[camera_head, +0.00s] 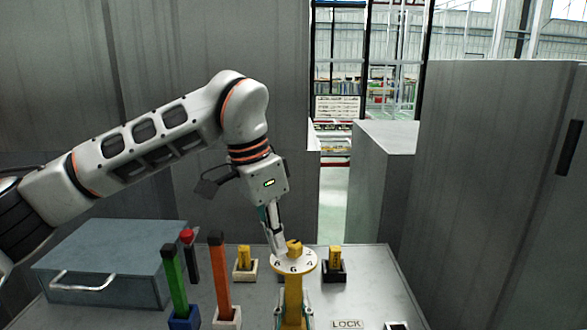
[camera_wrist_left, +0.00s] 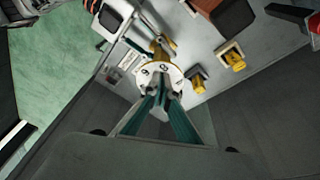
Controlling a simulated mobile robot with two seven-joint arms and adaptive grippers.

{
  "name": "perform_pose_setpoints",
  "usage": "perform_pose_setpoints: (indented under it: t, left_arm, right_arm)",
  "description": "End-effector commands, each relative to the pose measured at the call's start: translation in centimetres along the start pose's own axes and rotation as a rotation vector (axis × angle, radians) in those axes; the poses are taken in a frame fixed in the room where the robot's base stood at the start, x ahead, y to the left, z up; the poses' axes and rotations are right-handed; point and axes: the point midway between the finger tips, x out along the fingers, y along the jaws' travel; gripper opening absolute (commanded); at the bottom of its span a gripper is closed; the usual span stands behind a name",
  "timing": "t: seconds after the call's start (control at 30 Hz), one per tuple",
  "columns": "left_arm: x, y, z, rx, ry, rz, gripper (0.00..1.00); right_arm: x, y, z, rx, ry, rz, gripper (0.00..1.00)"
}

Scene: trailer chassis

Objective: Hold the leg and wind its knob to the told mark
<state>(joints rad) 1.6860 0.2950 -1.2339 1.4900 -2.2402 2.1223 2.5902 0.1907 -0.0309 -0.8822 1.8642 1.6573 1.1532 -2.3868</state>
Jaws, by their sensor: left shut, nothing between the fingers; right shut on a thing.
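The yellow leg (camera_head: 293,298) stands upright on the bench and carries a white numbered dial (camera_head: 306,268). A yellow knob (camera_head: 295,246) sits on top of the dial. Some numerals are legible, but I cannot tell which mark the knob points to. My left gripper (camera_head: 277,250) points down at the dial beside the knob, shut and empty; its teal fingers also show over the dial in the left wrist view (camera_wrist_left: 160,100). Whether it touches the knob is unclear. My right gripper (camera_head: 293,315) is shut on the leg below the dial, mostly cut off by the frame.
Yellow pieces stand in a white holder (camera_head: 245,276) and a black holder (camera_head: 334,277). Green (camera_head: 175,280), orange (camera_head: 221,275) and red-topped (camera_head: 189,250) posts stand left. A blue-grey box (camera_head: 105,262) fills the left. A LOCK label (camera_head: 347,324) lies at the front.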

Motion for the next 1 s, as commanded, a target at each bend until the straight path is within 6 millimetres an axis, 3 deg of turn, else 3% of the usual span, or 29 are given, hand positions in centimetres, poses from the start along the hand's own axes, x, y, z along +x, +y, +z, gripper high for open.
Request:
perform_pose_setpoints:
  t: [1.0]
  left_arm:
    - [0.2, -0.1, -1.0, 0.002, 0.002, -0.002, 0.0]
  right_arm:
    - [-0.1, -0.2, 0.0, -0.003, 0.001, -0.004, 0.0]
